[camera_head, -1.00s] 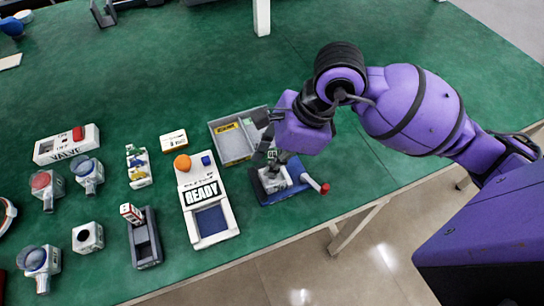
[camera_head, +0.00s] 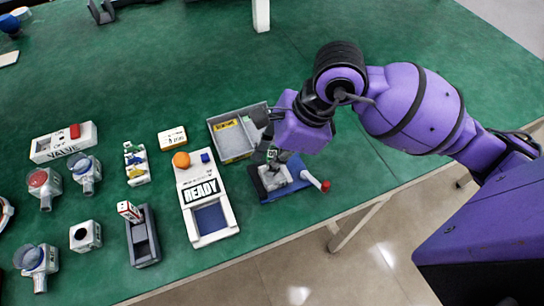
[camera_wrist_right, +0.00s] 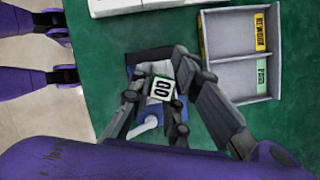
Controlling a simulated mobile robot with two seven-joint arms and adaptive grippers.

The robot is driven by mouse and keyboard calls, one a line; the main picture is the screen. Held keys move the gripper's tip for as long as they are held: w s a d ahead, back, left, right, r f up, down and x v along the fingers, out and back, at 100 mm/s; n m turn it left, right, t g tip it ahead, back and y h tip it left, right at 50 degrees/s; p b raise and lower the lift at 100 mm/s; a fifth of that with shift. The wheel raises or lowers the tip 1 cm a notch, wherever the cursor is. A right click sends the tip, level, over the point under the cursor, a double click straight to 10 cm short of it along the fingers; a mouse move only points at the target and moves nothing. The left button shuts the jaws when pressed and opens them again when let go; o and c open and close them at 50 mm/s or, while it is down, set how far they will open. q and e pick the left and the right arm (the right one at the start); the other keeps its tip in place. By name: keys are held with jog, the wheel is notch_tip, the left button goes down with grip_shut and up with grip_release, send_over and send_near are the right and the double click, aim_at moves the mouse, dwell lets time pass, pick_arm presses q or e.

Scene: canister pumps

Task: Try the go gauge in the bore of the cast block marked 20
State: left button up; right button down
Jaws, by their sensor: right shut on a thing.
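My right gripper (camera_head: 271,158) is shut on the go gauge, whose square white end marked GO (camera_wrist_right: 162,88) shows between the fingers in the right wrist view. The gripper is directly over a pale cast block (camera_head: 273,179) seated in a blue fixture (camera_head: 296,184) with a red-tipped lever. The fingers and gauge hide the block's bore, so I cannot tell how far the gauge is in it. The mark on this block is not readable. My left gripper is out of view.
Further left are a grey gauge holder (camera_head: 143,235), a loose bored block (camera_head: 85,236) and several valve parts.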

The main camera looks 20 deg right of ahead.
jog(key=shift+r, duration=0.15)
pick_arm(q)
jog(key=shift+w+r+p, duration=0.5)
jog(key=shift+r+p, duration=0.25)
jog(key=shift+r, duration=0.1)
pick_arm(e)
jog(key=shift+r, duration=1.15)
jog(key=shift+r, duration=0.1)
jog(key=shift+r+p, duration=1.35)
jog(key=shift+r, duration=1.1)
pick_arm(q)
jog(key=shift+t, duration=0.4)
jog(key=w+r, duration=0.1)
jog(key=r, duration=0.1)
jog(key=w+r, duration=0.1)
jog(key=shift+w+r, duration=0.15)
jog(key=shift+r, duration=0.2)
